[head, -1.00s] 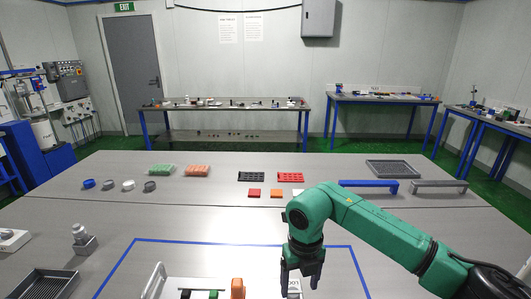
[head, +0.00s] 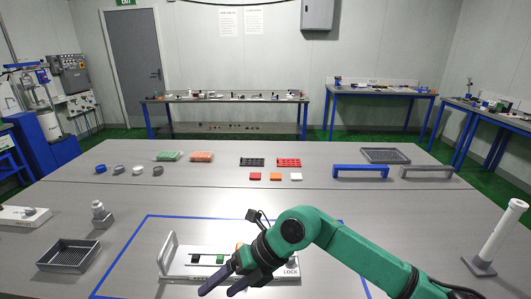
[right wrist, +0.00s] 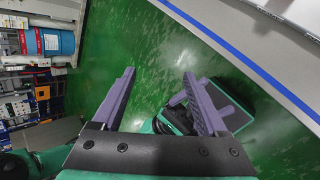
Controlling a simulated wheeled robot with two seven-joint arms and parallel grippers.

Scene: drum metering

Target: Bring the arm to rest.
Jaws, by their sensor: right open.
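My right arm is green and reaches in from the lower right of the head view. Its right gripper (head: 216,291) is open, with dark fingers apart and pointing to the lower left. It hangs in front of a white tray-like fixture with a handle (head: 168,256), marked LOCK, and hides part of it. In the right wrist view the two purple fingers (right wrist: 159,74) stand apart with nothing between them, over green floor. My left gripper does not show in the head view.
A blue taped outline (head: 200,217) surrounds the fixture on the grey table. A dark tray (head: 69,255) and a small metal fitting (head: 102,216) are to the left. A white post on a base (head: 500,235) stands at the right. Blue (head: 360,171) and grey (head: 427,172) handles lie farther back.

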